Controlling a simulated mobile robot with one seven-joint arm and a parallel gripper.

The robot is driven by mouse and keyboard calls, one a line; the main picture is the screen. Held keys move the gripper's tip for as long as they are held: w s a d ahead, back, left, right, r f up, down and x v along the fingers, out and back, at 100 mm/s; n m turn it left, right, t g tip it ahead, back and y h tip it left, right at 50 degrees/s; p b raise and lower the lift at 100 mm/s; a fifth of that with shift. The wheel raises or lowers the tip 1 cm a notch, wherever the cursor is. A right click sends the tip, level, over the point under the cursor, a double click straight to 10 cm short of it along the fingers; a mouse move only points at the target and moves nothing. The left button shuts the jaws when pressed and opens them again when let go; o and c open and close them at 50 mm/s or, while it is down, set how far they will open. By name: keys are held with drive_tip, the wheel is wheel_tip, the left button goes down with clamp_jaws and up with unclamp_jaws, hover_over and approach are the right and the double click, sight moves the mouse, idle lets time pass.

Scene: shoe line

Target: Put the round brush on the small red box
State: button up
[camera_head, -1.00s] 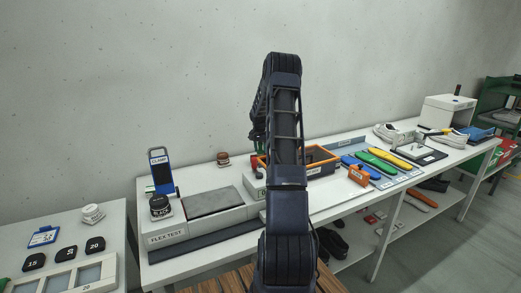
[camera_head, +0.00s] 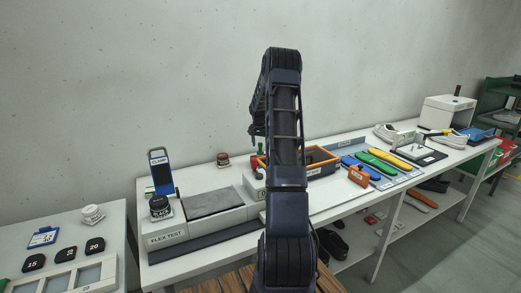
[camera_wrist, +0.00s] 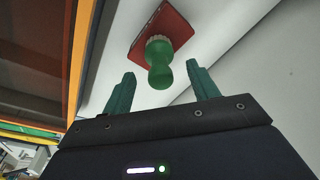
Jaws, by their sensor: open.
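The round brush (camera_wrist: 160,66) has a green knob handle and a pale bristle ring. In the wrist view it stands, bristles towards the box, on the small red box (camera_wrist: 172,28). My gripper (camera_wrist: 161,70) is open, with its green fingers on either side of the brush handle in the picture and a visible gap to each. Nothing is held. In the head view my arm hides much of this spot, and only a small bit of red and green shows just left of the arm.
The orange-rimmed bin (camera_head: 322,166) stands close beside the brush and box. A small brown-red jar (camera_head: 223,159) stands behind. Coloured insoles (camera_head: 378,162) lie right.

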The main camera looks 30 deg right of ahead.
sight(259, 153)
drive_tip(key=s+a+r+n, duration=0.1)
drive_tip(key=s+a+r, duration=0.4)
drive_tip(key=r, duration=0.4)
drive_tip(key=s+a+r+n, duration=0.1)
drive_tip(key=s+a+r, duration=0.4)
drive_tip(key=r, duration=0.5)
drive_tip(key=s+a+r+n+t, duration=0.2)
drive_tip(key=s+a+r, duration=0.5)
drive_tip(key=s+a, duration=0.45)
drive_tip(key=s+a+f+n, duration=0.1)
drive_tip(key=s+a, duration=0.1)
drive_tip(key=s, duration=0.8)
drive_tip(key=s+a+f+n+t, duration=0.1)
drive_tip(key=s+a+n, duration=0.1)
drive_tip(key=s, duration=0.8)
drive_tip(key=s+a+f+n+y, duration=0.1)
drive_tip(key=s+a, duration=0.3)
drive_tip(key=s, duration=0.6)
drive_tip(key=shift+s+a+n, duration=0.2)
drive_tip(key=shift+a+n, duration=0.05)
drive_tip(key=shift+n, duration=0.25)
